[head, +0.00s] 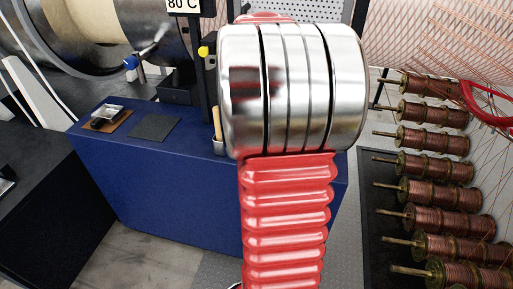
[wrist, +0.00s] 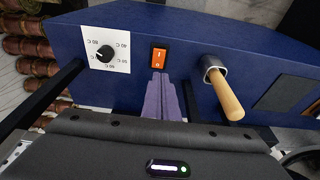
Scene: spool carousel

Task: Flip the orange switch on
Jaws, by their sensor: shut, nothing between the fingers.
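The orange switch (wrist: 159,55) is a rocker with white marks, set in a dark frame on the dark blue panel (wrist: 130,18) in the wrist view. My gripper (wrist: 158,76) has purple fingers, shut together and empty. Their tips lie just below the switch in the picture, close to its lower edge; I cannot tell whether they touch it. Which way the rocker is tilted is not clear. In the head view my red and silver arm covers part of the blue cabinet (head: 150,170), and neither the switch nor my fingers show.
A temperature dial (wrist: 104,53) on a white plate is left of the switch. A wooden handle (wrist: 226,98) stands in a metal cup (wrist: 213,67) to the right. In the head view, copper spools (head: 440,168) line the right side. A large drum (head: 90,30) is at upper left.

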